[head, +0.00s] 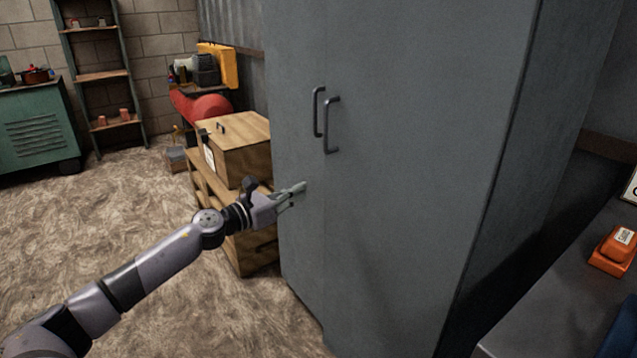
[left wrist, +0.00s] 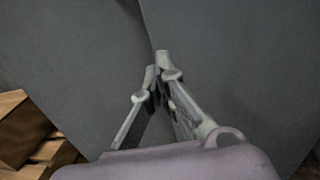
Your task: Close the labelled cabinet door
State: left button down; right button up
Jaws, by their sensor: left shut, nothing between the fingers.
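A tall grey cabinet has a left door (head: 297,90) and a wide right door (head: 425,120). The left handle (head: 318,112) and the right handle (head: 331,126) sit side by side near the seam. Both doors look shut or nearly shut; I cannot tell whether they are fully flush. No label shows on the doors. My left gripper (head: 301,189) is shut and empty, its tips at the left door below the handles. In the left wrist view, the gripper (left wrist: 157,68) points at the grey panels (left wrist: 230,60) near their seam; contact is unclear. My right gripper is out of view.
A wooden box (head: 238,145) on a wooden stand is just left of the cabinet, close behind my left gripper. A dark bench (head: 550,290) with an orange item (head: 614,248) stands at the right. The floor (head: 90,225) at the left is clear.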

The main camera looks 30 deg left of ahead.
aim_at(327, 179)
pick_arm(q)
jog(key=x, duration=0.7)
jog(key=shift+w, duration=0.2)
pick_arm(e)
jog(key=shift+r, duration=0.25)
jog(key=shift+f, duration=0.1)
